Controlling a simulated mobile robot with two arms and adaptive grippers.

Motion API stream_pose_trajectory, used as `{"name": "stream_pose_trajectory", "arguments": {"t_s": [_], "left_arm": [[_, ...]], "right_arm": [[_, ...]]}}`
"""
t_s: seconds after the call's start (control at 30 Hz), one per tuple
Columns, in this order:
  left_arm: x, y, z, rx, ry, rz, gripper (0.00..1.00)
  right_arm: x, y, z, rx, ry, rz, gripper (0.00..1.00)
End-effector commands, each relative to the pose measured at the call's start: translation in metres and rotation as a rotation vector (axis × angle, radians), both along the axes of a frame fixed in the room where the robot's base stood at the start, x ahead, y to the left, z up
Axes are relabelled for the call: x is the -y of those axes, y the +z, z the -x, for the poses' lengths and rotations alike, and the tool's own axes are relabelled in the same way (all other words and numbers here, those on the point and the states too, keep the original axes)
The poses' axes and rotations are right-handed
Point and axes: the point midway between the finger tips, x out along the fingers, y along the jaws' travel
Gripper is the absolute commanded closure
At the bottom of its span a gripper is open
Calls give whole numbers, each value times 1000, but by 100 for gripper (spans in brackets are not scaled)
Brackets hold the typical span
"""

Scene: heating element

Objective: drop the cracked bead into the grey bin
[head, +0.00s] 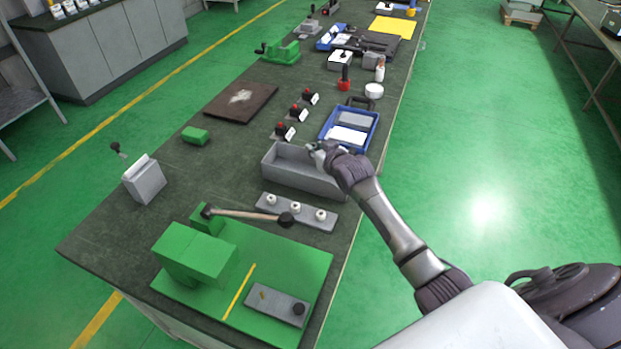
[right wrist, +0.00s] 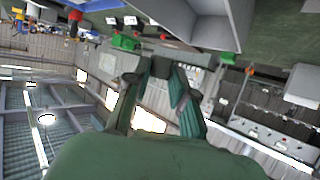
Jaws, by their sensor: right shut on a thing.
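The grey bin (head: 279,182) is an open box near the right edge of the bench, and its wall also shows at the top of the right wrist view (right wrist: 236,22). My right gripper (head: 316,151) is above the far right part of the bin. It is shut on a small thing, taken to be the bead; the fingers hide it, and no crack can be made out. In the right wrist view the gripper's fingertips (right wrist: 163,72) are close together. Several white beads sit in a row on a grey rack (head: 283,216) in front of the bin. My left gripper is not in view.
A hammer (head: 245,214) lies near the rack beside a green fixture (head: 196,253). A blue tray (head: 348,128) stands just beyond the bin. Several red-topped switches (head: 285,132) stand to its left. Clear bench top lies left of the bin.

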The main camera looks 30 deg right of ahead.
Motion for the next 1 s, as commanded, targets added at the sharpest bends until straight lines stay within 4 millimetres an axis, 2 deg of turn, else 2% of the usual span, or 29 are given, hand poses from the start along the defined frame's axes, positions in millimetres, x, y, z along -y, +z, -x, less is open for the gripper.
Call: {"name": "stream_pose_trajectory", "arguments": {"t_s": [0.03, 0.13, 0.3, 0.33, 0.5, 0.7, 0.83, 1.0], "left_arm": [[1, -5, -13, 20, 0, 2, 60], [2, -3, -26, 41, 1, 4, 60], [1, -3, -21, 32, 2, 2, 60], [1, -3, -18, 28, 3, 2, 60], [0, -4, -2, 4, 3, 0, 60], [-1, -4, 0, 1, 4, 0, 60], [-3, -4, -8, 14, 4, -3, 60], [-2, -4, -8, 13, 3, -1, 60]], "right_arm": [[0, -5, 0, 1, 0, 0, 94], [0, -5, 0, 1, 0, 0, 94], [0, -4, 0, 1, 0, 0, 94], [0, -4, 0, 1, 0, 0, 74], [0, -4, 0, 1, 0, 0, 46], [0, -4, 0, 1, 0, 0, 46], [0, -3, 2, 1, 0, 0, 46], [-1, 3, 18, 1, 2, 2, 46]]}}
